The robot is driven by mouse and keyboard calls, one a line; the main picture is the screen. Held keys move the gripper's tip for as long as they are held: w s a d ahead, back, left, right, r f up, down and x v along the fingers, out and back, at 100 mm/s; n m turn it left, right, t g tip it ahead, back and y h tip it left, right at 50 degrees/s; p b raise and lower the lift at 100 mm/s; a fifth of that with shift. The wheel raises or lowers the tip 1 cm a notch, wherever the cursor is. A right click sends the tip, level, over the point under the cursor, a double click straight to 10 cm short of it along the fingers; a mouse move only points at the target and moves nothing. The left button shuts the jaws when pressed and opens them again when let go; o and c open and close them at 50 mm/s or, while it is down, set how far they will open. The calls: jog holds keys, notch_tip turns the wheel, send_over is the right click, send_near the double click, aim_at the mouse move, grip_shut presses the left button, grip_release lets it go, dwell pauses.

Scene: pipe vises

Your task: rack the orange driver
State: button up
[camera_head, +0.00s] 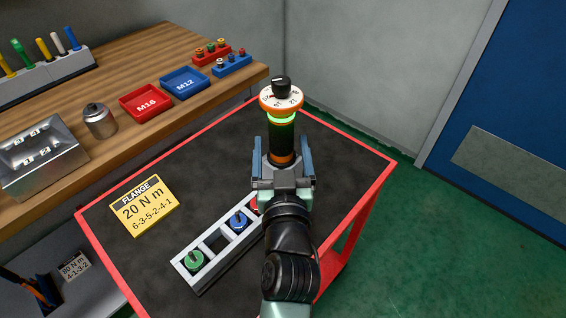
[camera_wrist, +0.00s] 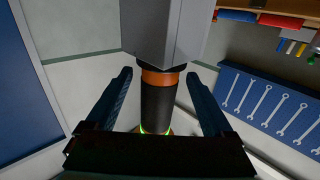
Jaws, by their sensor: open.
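The orange driver (camera_head: 283,135) stands upright, with a white-and-orange dial on top, a glowing green ring, a black body and an orange band low down. My gripper (camera_head: 284,158) is open, with one blue finger on each side of the driver's lower body. The wrist view is upside down; there the driver (camera_wrist: 158,105) lies between the fingers with a gap on both sides. A grey block (camera_wrist: 165,30) is directly below the driver's lower end. I cannot tell whether the driver is seated in it. My gripper and arm hide the area beneath in the head view.
A grey socket rail (camera_head: 195,279) on the red-edged cart holds green, blue and red pieces, partly behind my arm. A yellow flange card (camera_head: 144,206) lies left. The wooden bench (camera_head: 150,55) carries red (camera_head: 146,102) and blue (camera_head: 185,83) trays and a metal canister (camera_head: 99,120).

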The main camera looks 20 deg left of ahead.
jog(key=b+v, duration=0.2)
jog(key=v, duration=1)
jog(key=shift+s+d, duration=0.15)
jog(key=shift+s, duration=0.15)
jog(key=shift+r, duration=0.1)
jog(key=w+d+r+t+h, duration=0.15)
jog(key=w+r+t, duration=0.3)
jog(key=r, duration=0.95)
jog(key=s+d+r+m+t+h+p, duration=0.1)
jog(key=r+p, duration=0.4)
jog(key=r, duration=0.9)
jog(key=s+d+r+m+t+h+p, duration=0.2)
jog(key=d+r+p, duration=0.3)
jog(key=r, duration=0.9)
jog(key=s+d+r+m+t+h+p, duration=0.1)
jog(key=r+p, duration=0.6)
jog(key=r, duration=0.8)
jog(key=d+m+t+h, duration=0.1)
jog(key=d+t+h, duration=0.1)
jog(key=shift+s+t, duration=0.35)
jog(key=shift+s, duration=0.05)
